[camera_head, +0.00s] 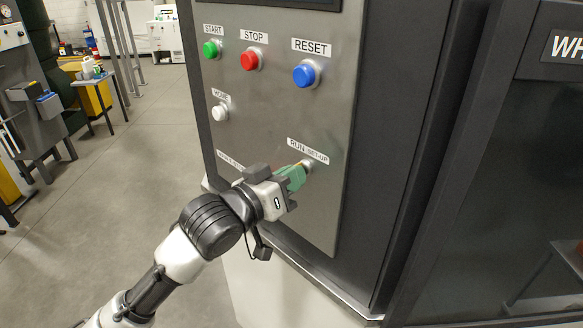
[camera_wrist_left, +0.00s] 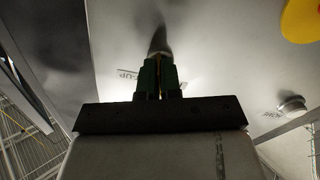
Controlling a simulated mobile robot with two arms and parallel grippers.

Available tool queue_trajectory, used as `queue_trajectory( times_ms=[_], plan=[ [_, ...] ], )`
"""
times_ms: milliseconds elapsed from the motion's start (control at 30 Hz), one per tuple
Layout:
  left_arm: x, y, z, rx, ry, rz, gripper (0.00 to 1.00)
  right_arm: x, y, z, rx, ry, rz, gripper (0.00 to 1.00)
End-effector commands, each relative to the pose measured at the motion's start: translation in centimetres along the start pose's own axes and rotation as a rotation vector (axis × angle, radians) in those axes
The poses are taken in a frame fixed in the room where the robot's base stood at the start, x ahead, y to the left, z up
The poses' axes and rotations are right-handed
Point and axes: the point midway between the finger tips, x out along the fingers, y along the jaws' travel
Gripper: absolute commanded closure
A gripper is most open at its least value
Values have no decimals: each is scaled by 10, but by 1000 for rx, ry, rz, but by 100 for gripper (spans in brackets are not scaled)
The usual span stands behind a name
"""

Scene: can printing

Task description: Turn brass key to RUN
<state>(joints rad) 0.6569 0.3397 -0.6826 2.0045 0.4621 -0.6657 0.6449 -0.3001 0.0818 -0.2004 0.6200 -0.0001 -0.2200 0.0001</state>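The key switch (camera_head: 308,164) sits under the RUN / SET-UP label (camera_head: 308,150) on the grey control panel. My left gripper (camera_head: 297,174) reaches it from the lower left, with its green fingers at the switch. In the left wrist view the two fingers (camera_wrist_left: 158,78) are close together, with a thin brass-coloured strip of the key (camera_wrist_left: 158,63) between them. The gripper looks shut on the key. The fingers hide most of the key in the head view, and I cannot tell which position it points to. My right gripper is in neither view.
Above are the green START button (camera_head: 211,49), red STOP button (camera_head: 251,60), blue RESET button (camera_head: 306,73) and white HOME button (camera_head: 220,113). My arm partly covers a lower-left label (camera_head: 230,160). A yellow part (camera_wrist_left: 302,20) shows in the wrist view. Open floor lies left.

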Motion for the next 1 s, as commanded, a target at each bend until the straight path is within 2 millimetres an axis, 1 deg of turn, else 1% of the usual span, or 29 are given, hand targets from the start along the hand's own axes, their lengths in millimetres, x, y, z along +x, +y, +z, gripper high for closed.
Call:
queue_trajectory(
  times_ms=[33,100,333,900,933,1000],
  plan=[
    [0,1,-1,-34,-4,-1,100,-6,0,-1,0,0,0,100],
    [0,1,-1,-72,-3,-2,100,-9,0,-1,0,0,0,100],
    [0,0,0,-155,-4,-1,100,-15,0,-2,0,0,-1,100],
    [0,0,1,-186,-3,-1,100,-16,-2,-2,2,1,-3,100],
    [0,0,1,-186,-3,-1,93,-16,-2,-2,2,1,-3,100],
    [0,0,1,-185,-3,-1,82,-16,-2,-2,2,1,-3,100]
  ],
)
